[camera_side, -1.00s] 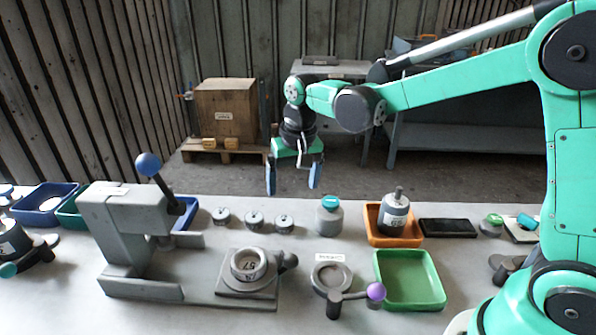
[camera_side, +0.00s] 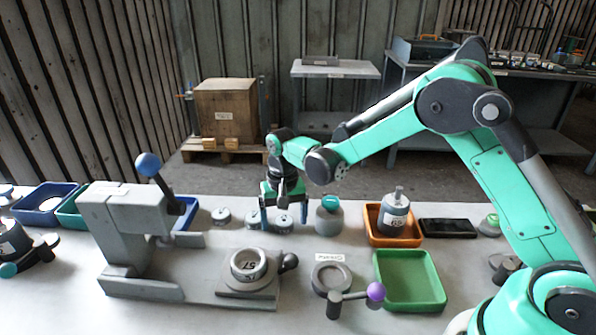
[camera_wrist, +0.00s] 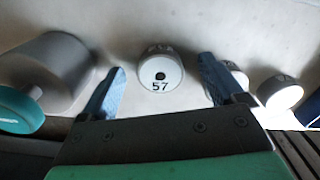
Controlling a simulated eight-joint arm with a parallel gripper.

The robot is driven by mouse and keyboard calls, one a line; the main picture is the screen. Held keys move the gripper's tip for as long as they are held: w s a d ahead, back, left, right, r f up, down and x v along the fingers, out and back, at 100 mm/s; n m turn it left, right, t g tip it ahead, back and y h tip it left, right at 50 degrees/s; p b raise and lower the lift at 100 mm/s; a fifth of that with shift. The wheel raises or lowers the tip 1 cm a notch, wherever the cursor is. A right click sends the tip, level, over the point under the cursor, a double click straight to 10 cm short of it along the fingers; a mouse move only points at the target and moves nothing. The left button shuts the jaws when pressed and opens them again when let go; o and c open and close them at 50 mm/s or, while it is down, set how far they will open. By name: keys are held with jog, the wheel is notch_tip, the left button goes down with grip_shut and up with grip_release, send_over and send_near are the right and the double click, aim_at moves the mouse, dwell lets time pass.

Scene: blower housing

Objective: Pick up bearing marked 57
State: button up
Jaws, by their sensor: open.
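The bearing marked 57 (camera_wrist: 160,72) is a short pale grey cylinder with a dark centre hole. In the wrist view it shows between the two blue fingers of my gripper (camera_wrist: 161,66), with a gap on each side. In the side view this bearing (camera_side: 283,224) is the rightmost of three in a row. My gripper (camera_side: 284,221) is low over it, open and empty, one finger to each side. Two other bearings (camera_side: 221,215) (camera_side: 252,218) stand to its left; their marks are not readable.
A grey bottle with a teal cap (camera_side: 329,220) stands close to the right. A press (camera_side: 130,225) with a ring marked 57 (camera_side: 249,264) is in front. An orange tray (camera_side: 375,239) and a green tray (camera_side: 428,300) lie to the right.

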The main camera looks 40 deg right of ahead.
grip_shut()
jog(key=shift+r, duration=0.1)
